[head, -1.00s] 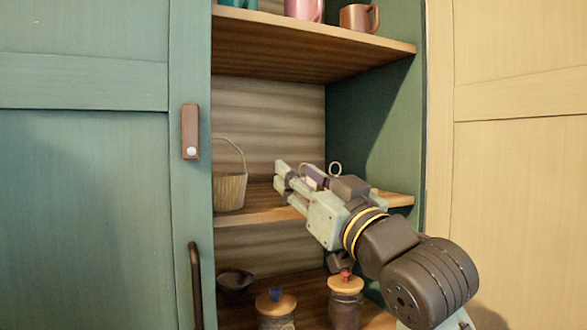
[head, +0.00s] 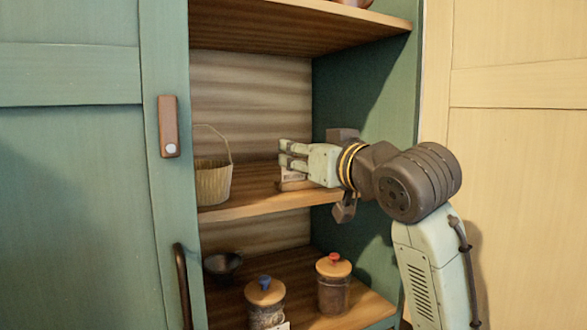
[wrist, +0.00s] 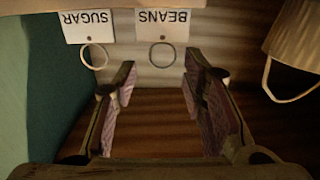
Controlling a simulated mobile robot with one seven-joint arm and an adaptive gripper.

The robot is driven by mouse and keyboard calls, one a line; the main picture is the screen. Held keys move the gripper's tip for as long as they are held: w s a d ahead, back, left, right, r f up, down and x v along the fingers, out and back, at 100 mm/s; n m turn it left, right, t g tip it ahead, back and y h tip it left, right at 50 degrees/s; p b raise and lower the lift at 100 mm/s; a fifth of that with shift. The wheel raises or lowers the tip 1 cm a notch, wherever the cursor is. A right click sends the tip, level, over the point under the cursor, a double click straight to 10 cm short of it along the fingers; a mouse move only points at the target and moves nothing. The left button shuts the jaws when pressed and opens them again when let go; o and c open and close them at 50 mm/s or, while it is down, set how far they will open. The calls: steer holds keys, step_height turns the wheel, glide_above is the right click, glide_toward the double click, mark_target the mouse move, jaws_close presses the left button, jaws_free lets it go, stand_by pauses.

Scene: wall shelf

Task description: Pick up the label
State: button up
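Two white labels show upside down in the wrist view, one reading BEANS (wrist: 160,24) and one reading SUGAR (wrist: 88,26). Each has a thin ring at its end. My gripper (wrist: 160,72) is open and empty, its fingertips apart on either side of the BEANS label's ring and short of it. The SUGAR label is outside the fingers, to the left. In the head view my gripper (head: 284,154) points left over the middle shelf (head: 262,202). A pale object (head: 293,177) shows just below the fingers there; its writing is too small to read.
A wicker basket (head: 213,184) stands left of my gripper on the middle shelf, and at the right in the wrist view (wrist: 298,35). Below are a dark bowl (head: 222,264), a blue-knobbed jar (head: 265,302) and a red-knobbed jar (head: 333,284). A green side wall (head: 365,115) bounds the right.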

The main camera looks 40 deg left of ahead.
steer(key=p+x, duration=0.1)
steer(key=x, duration=0.2)
steer(key=shift+a, duration=0.2)
steer(key=shift+c, duration=0.5)
steer(key=c, duration=0.6)
